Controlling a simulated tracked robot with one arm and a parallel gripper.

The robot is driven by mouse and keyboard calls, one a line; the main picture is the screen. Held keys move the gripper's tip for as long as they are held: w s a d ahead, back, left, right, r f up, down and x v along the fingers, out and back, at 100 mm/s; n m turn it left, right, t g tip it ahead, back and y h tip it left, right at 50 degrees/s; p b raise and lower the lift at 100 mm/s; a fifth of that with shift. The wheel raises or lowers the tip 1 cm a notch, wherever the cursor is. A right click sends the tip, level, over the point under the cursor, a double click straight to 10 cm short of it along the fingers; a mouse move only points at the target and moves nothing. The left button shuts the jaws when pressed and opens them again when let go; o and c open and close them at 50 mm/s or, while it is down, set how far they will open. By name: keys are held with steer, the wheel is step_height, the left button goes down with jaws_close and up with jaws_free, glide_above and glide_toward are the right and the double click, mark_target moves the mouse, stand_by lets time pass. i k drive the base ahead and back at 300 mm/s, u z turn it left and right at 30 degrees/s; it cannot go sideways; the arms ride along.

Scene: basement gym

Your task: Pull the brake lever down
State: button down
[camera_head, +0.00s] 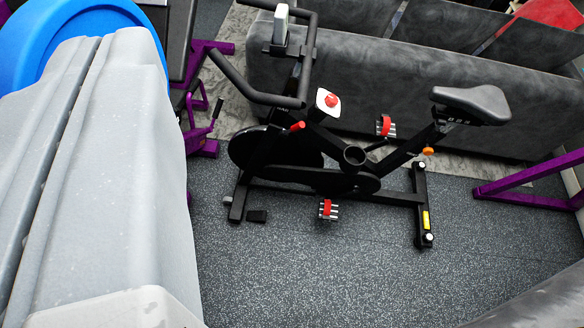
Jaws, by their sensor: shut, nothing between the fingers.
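A black exercise bike (330,178) stands on the dark speckled floor in the middle of the view. A short red-tipped part (297,126) sticks out below the handlebar, on the near side of the frame; it looks like the brake lever, but it is too small to be sure. Beside it, to the right, is a white piece with a red round top (329,99) on the frame. Nothing is seen touching either one. My gripper is not in view. My grey and blue arm fills the left side.
A grey sofa (400,90) stands behind the bike. Purple metal frames (535,191) stand at the right and at the left (202,148). The bike's handlebar (255,92) reaches out to the left. Bare floor (320,265) lies in front of the bike.

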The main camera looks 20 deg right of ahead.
mark_target(301, 125)
steer(key=z, duration=0.1)
steer(key=k, duration=0.2)
steer(key=z, duration=0.6)
steer(key=i, duration=0.9)
steer(key=z, duration=0.05)
steer(key=k, duration=1.05)
steer(key=z, duration=0.35)
steer(key=i, duration=0.75)
steer(key=u, duration=0.35)
